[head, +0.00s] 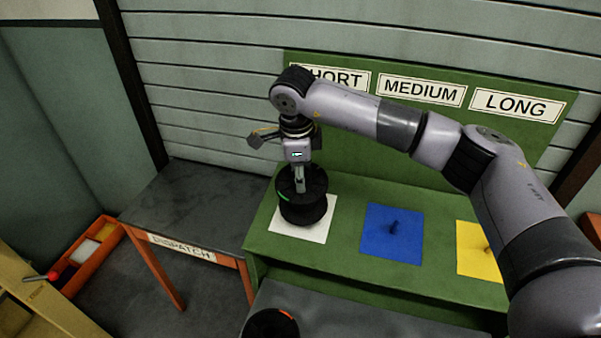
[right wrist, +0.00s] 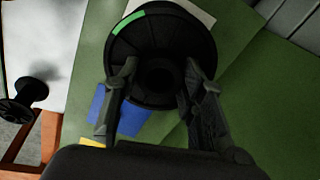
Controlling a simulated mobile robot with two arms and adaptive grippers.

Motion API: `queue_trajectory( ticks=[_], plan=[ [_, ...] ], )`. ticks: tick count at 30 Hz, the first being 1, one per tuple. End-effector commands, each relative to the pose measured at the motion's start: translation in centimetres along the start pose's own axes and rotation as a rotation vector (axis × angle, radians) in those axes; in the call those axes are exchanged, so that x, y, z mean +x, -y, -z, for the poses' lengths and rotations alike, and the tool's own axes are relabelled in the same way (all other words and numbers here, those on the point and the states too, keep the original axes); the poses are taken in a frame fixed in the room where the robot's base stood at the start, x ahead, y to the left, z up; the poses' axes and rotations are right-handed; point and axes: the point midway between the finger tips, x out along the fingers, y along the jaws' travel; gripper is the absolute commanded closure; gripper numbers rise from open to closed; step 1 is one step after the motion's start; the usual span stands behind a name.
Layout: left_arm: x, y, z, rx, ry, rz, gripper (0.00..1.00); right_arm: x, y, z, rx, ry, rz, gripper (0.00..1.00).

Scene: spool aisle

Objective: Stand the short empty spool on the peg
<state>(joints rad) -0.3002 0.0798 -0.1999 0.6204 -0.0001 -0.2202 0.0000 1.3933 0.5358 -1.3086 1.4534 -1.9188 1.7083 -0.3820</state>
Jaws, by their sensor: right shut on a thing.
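A black spool (head: 303,208) with a green mark on its flange stands upright over the white square (head: 322,232) under the SHORT sign (head: 331,78). It also shows in the right wrist view (right wrist: 150,40), with no thread on it. My right gripper (head: 300,186) comes down from above and is shut on the spool, a finger on each side of its hub in the right wrist view (right wrist: 160,78). The spool hides any peg on the white square. I cannot tell whether it touches the square. My left gripper is not in view.
The DISPATCH table (head: 190,200) is at the left, bare. Another black spool (right wrist: 28,92) shows in the right wrist view. An orange tray (head: 75,282) stands lower left.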

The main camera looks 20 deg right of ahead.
Motion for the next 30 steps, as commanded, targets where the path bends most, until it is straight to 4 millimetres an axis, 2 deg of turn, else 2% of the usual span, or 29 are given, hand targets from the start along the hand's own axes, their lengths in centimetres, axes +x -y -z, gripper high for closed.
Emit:
queue_trajectory(
  ticks=[30],
  plan=[
    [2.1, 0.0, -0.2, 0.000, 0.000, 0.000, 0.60, 2.6, 0.0, -0.1, 0.000, 0.001, 0.001, 1.00]
  ],
)
